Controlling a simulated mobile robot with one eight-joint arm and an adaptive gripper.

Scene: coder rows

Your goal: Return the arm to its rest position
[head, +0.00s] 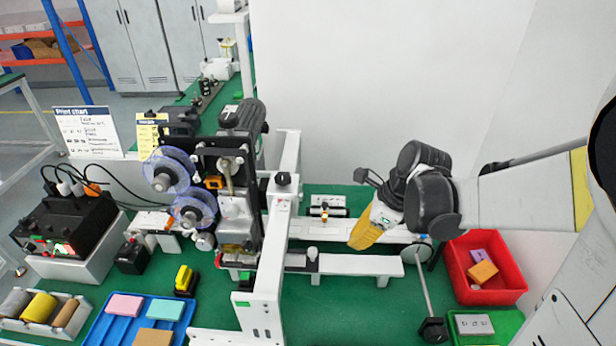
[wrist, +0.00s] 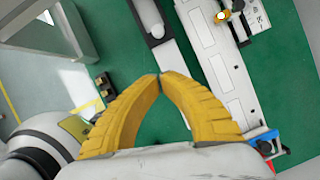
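My gripper (head: 358,240) has yellow fingers and hangs above the green bench at the right of the coder machine (head: 235,175) in the head view. My arm reaches in from the right edge and is bent at the dark wrist joint. In the wrist view my gripper (wrist: 161,76) shows both fingertips together with nothing between them. The gripper appears clear of the machine's white rail (head: 345,263).
A red bin (head: 462,288) with small blocks stands at the right, beside a green tray (head: 464,340). A blue tray (head: 101,325) with pastel blocks lies at the front left. A black control box (head: 65,225) stands far left. A white wall is behind.

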